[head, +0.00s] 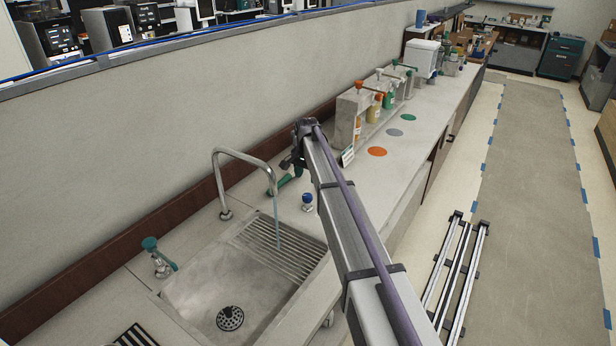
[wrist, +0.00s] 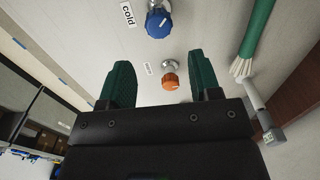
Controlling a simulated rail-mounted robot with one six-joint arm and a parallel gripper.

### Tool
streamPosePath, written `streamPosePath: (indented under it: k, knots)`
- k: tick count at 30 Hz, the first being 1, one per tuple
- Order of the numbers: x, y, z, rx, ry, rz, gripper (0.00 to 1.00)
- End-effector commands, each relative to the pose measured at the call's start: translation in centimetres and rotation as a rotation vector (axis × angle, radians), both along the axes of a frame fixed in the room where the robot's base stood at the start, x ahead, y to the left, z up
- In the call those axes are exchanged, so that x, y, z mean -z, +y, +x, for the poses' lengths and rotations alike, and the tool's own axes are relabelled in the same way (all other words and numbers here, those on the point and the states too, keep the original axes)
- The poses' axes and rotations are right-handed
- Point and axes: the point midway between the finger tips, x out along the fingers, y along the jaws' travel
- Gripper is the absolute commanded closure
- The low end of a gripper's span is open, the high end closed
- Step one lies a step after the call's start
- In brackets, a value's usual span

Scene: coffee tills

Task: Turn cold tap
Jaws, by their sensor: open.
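The blue tap knob (wrist: 158,23) sits beside a "cold" label at the top of the wrist view. It appears to be the blue knob (head: 307,198) right of the sink in the head view. An orange knob (wrist: 170,82) with a small label shows lower in the wrist view. My gripper (wrist: 160,72) is open and empty, its green fingers apart. The orange knob shows between the fingers in the picture; the blue knob shows above the fingertips. I see no contact with either. In the head view my arm's end hides part of the counter behind the sink.
The sink (head: 190,283) has a curved spout (head: 240,155) with a thin bluish stream below it. A teal-handled fitting (head: 152,246) stands at its left. A green-handled brush (wrist: 258,30) lies right of the knobs. Bottles in a rack (head: 352,110) stand farther along the counter.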

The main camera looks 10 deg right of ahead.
Motion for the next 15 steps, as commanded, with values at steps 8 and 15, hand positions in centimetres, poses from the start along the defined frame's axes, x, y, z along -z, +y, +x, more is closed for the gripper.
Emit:
streamPosePath:
  k: [8, 15]
  knots:
    - [2.3, 0.0, -0.2, -0.002, 0.0, 0.0, 0.43]
    - [6.1, 0.0, -0.2, -0.003, 0.0, 0.0, 0.43]
